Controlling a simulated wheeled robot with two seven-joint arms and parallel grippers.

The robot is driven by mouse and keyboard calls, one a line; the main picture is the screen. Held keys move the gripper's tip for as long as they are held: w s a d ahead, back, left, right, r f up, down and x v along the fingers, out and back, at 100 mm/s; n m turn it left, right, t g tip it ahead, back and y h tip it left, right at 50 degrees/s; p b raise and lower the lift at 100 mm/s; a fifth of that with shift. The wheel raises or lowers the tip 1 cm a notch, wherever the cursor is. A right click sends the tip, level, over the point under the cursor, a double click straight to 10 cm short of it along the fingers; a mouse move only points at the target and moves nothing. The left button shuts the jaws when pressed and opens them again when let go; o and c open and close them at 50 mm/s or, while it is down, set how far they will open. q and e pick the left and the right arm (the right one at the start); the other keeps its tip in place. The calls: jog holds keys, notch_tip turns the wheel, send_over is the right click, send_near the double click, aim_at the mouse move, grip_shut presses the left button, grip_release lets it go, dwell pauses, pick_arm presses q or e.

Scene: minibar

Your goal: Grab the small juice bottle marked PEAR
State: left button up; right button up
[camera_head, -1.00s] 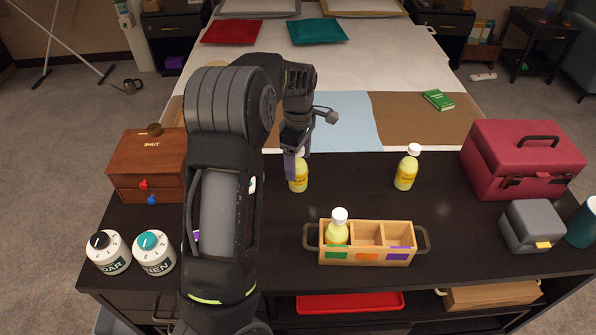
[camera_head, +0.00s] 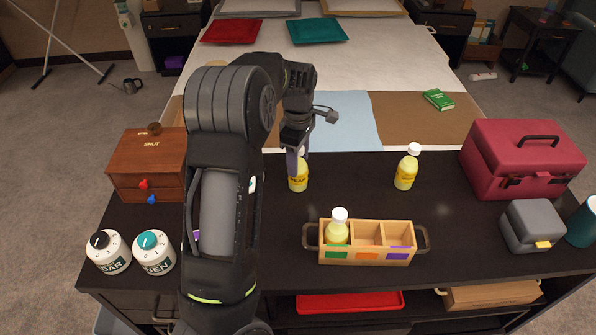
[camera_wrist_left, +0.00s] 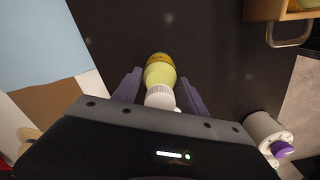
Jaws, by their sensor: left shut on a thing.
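A small yellow juice bottle (camera_head: 298,181) stands upright toward the back of the dark counter; its label is partly readable, ending in "EAR". My left gripper (camera_head: 297,158) is at its top, shut on it. In the left wrist view the bottle (camera_wrist_left: 159,74), with its white cap, lies between the two purple fingers of the gripper (camera_wrist_left: 160,88). A second yellow bottle (camera_head: 406,171) stands to the right on the counter. A third bottle (camera_head: 337,232) sits in the left compartment of the wooden caddy (camera_head: 366,257). My right gripper is not in view.
A wooden box (camera_head: 147,176) and two white jars with dials (camera_head: 108,252) (camera_head: 155,252) stand at the left. A maroon case (camera_head: 521,163) and a grey box (camera_head: 531,227) stand at the right. The counter between the two back bottles is clear.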

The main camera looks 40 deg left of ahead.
pick_arm(q)
grip_shut()
notch_tip(320, 180, up, 10)
jog(key=shift+r+b, duration=0.1)
jog(key=shift+b, duration=0.2)
dwell(0.3)
dwell(0.5)
